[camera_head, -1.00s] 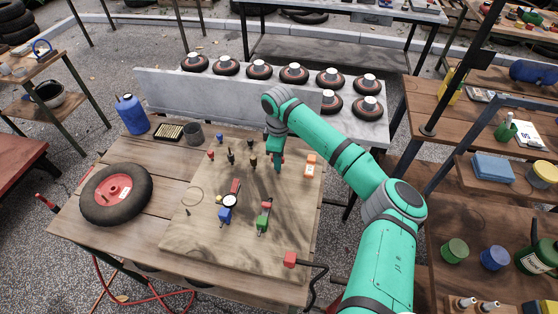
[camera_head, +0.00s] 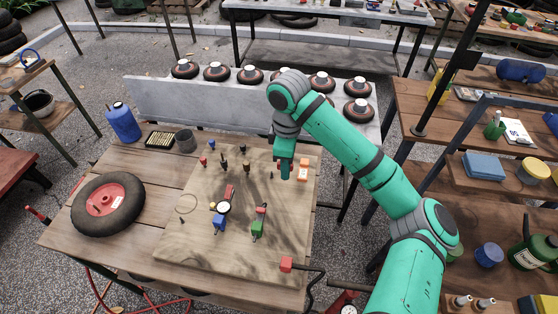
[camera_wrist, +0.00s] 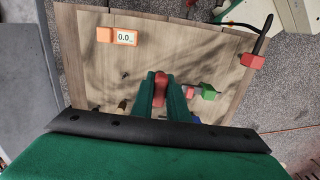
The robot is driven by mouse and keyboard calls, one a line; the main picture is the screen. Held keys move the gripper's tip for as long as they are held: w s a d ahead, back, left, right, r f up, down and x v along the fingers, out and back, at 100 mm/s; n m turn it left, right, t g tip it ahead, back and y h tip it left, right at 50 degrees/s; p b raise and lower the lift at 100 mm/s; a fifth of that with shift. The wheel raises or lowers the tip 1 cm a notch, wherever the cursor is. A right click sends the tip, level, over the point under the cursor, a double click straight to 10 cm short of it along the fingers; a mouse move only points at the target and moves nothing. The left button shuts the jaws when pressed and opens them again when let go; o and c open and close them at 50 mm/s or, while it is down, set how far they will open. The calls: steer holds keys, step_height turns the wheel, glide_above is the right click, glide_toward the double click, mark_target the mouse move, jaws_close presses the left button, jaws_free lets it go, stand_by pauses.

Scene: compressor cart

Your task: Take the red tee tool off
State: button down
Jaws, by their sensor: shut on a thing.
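My gripper (camera_wrist: 160,92) is shut on the red tee tool (camera_wrist: 160,86), whose rounded red top shows between the green fingers in the wrist view. In the head view my gripper (camera_head: 286,174) points down over the back right of the wooden board (camera_head: 180,245). The tool cannot be made out there. Its lower part is hidden by the fingers, so I cannot tell whether it touches the board. An orange meter (camera_head: 304,171) lies just right of my gripper; it also shows in the wrist view (camera_wrist: 118,35).
Several small upright tools, one black (camera_head: 223,162), stand left of my gripper. A gauge (camera_head: 223,208) and a green block tool (camera_head: 257,229) lie nearer the front. A red block with a black handle (camera_head: 286,264) sits at the front right edge. A wheel (camera_head: 108,204) lies at left.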

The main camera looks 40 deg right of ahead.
step_height(320, 180, up, 6)
steer(key=s, duration=0.2)
steer(key=shift+s+a, duration=0.3)
steer(key=shift+a, duration=0.05)
steer(key=shift+r, duration=0.1)
stand_by(0.6)
